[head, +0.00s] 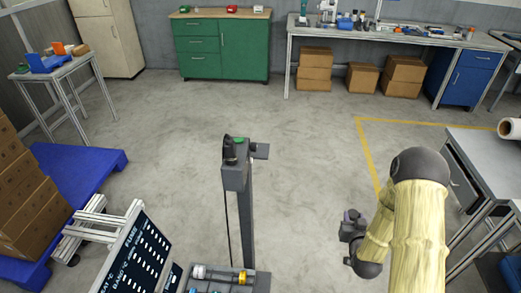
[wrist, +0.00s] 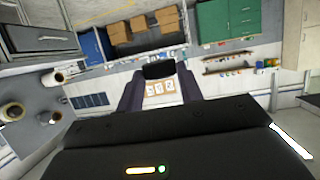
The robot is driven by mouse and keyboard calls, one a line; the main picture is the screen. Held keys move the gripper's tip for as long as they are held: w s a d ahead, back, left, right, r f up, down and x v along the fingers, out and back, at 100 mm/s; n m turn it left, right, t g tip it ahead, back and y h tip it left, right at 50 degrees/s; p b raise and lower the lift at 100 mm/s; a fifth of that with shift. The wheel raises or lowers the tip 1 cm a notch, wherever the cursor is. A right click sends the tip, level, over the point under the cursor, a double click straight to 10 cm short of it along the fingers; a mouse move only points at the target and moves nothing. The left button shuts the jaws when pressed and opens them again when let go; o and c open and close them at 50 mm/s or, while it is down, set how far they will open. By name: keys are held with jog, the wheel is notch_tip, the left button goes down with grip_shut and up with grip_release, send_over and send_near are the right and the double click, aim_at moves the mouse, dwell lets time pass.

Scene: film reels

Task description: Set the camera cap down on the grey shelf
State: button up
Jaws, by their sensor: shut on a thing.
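My gripper (head: 350,232) hangs low over open floor right of centre in the head view, at the end of my yellow-sleeved arm. In the wrist view its two fingers (wrist: 160,92) stand either side of a small dark piece (wrist: 158,70), which looks like the camera cap. The gripper is shut on it. In the head view the cap cannot be told apart from the dark fingers. No surface is clearly the grey shelf; a small grey ledge (head: 261,151) juts from the top of a grey post (head: 246,215), left of my gripper.
A tray (head: 252,282) with small parts sits at the post's foot, beside a dark lettered board (head: 138,258). A grey table (head: 485,152) with a white roll (head: 510,128) stands right. A blue pallet (head: 85,175) with boxes is left. The middle floor is clear.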

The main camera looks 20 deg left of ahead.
aim_at(264, 154)
jog(key=w+a+r+n+g+y+p, duration=0.1)
jog(key=w+a+r+n+g+y, duration=0.1)
jog(key=a+r, duration=0.7)
jog(key=w+a+r+n+g+y+p, duration=0.1)
jog(key=w+a+r+n+y, duration=0.4)
jog(key=a+r, duration=0.5)
notch_tip(264, 154, up, 6)
jog(key=shift+w+a+r+g+y, duration=0.1)
jog(key=shift+w+a+g+y, duration=0.25)
jog(key=shift+g, duration=0.25)
jog(key=shift+s, duration=0.15)
jog(key=s+a+f+p, duration=0.1)
jog(key=a+f, duration=0.4)
jog(key=a, duration=0.5)
jog(key=shift+s+a+f+p, duration=0.2)
jog(key=shift+s+f+p, duration=0.2)
jog(key=shift+s, duration=0.35)
jog(key=a+f, duration=0.1)
jog(key=a+f+p, duration=0.1)
jog(key=a, duration=0.1)
jog(key=shift+s+a+f, duration=0.15)
jog(key=shift+s+f, duration=0.1)
jog(key=shift+s, duration=0.1)
